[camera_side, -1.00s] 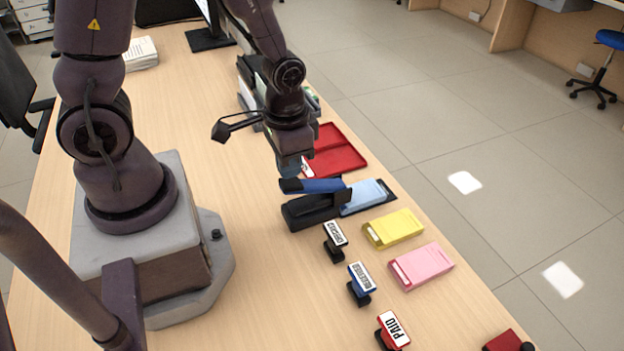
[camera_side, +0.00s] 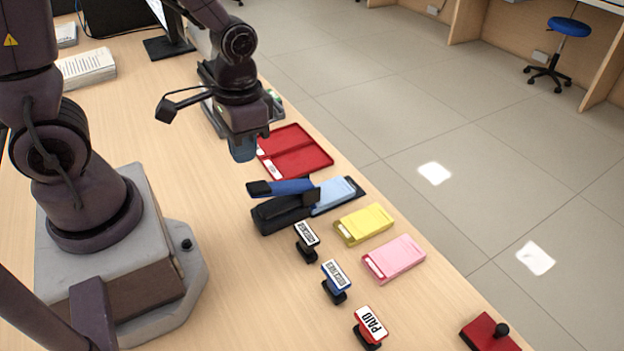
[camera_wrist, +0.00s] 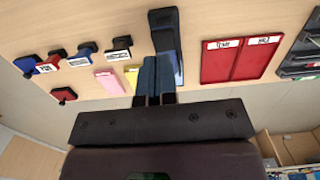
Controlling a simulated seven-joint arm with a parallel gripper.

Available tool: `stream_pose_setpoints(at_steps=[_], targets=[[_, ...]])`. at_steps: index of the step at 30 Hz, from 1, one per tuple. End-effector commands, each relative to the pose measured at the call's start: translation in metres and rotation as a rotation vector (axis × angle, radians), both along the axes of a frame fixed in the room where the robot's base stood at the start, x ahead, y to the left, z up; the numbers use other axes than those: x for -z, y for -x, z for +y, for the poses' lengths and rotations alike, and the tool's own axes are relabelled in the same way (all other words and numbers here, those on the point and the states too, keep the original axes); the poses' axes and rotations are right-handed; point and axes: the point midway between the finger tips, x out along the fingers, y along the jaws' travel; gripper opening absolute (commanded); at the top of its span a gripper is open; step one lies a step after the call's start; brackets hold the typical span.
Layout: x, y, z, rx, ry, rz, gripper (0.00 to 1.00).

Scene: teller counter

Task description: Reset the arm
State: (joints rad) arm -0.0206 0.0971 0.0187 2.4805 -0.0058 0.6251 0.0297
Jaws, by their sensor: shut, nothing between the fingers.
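My gripper (camera_side: 242,148) hangs over the counter in the side view, above and behind the blue-and-black stapler (camera_side: 285,203) and beside the red tray (camera_side: 303,160). In the wrist view my gripper's fingers (camera_wrist: 154,75) are together with nothing between them. The stapler (camera_wrist: 166,45) shows just beyond the fingers there. A light-blue pad (camera_side: 334,195) lies beside the stapler, partly hidden by it.
A yellow pad (camera_side: 363,224) and a pink pad (camera_side: 394,259) lie near the counter edge. A black stamp (camera_side: 306,241), a blue stamp (camera_side: 335,281) and a red PAID stamp (camera_side: 369,327) stand in a row. A red block with a black knob (camera_side: 489,334) is at front right. A paper stack (camera_side: 87,69) lies at back left.

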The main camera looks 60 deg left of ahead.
Motion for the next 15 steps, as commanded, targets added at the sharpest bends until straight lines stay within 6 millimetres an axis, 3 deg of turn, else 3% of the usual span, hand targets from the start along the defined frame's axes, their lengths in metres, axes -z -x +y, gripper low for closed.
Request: stream_pose_setpoints(at_steps=[9,15], targets=[[-0.102,0.012,-0.005,0.001,-0.003,-0.246,0.00],[-0.152,0.028,-0.008,0.008,-0.006,-0.437,0.00]])
